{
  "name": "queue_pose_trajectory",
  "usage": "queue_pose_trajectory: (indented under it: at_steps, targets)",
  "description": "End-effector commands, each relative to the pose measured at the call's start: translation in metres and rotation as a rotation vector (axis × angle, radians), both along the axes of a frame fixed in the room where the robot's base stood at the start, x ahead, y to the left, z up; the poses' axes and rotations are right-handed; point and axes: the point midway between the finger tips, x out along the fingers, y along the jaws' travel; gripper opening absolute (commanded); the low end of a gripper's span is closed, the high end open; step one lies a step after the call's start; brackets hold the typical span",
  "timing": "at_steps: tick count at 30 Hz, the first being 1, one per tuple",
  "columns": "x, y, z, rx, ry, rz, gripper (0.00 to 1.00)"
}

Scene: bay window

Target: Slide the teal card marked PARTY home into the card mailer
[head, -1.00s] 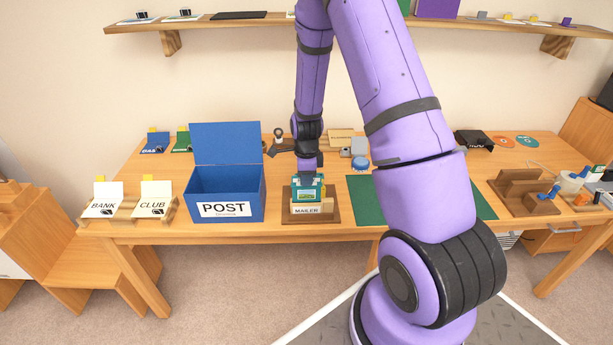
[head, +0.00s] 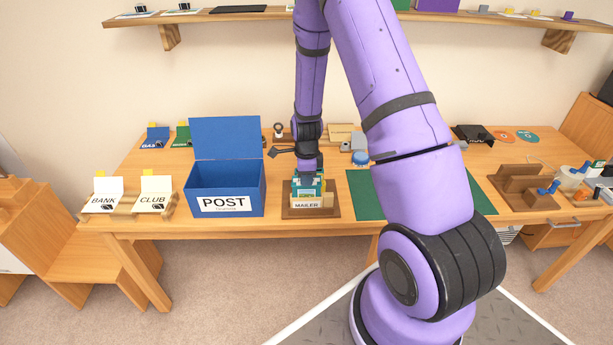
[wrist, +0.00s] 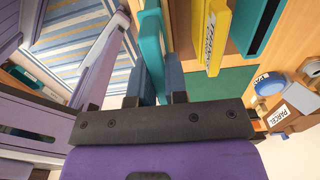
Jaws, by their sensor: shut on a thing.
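The teal card (head: 310,188) is upright between the fingers of my gripper (head: 308,172) in the head view. In the wrist view my gripper (wrist: 155,95) is shut on the teal card (wrist: 154,55), which shows nearly edge-on. The mailer (head: 306,206), with its white MAILER label, stands on a brown base directly below and in front of the card. The card's lower part is hidden behind the mailer's front, so I cannot tell how deep it sits. The PARTY marking is not readable.
The blue POST box (head: 226,205) with its raised lid stands left of the mailer. A green mat (head: 368,210) lies to the right. A yellow lettered piece (wrist: 218,38) is close beside the held card in the wrist view. BANK and CLUB cards (head: 153,197) stand at far left.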

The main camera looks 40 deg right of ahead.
Motion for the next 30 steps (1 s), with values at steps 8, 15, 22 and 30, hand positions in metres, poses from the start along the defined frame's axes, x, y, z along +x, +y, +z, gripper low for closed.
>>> queue_pose_trajectory:
  at_steps: [8, 15, 22, 30]
  targets:
    - [0.000, 0.000, -0.006, 0.001, 0.001, -0.001, 0.00]
    - [0.000, 0.000, -0.011, 0.001, 0.001, -0.002, 0.00]
    - [0.000, 0.000, -0.016, 0.000, 0.000, -0.001, 0.00]
    - [0.000, 0.000, -0.022, 0.001, 0.001, 0.000, 0.00]
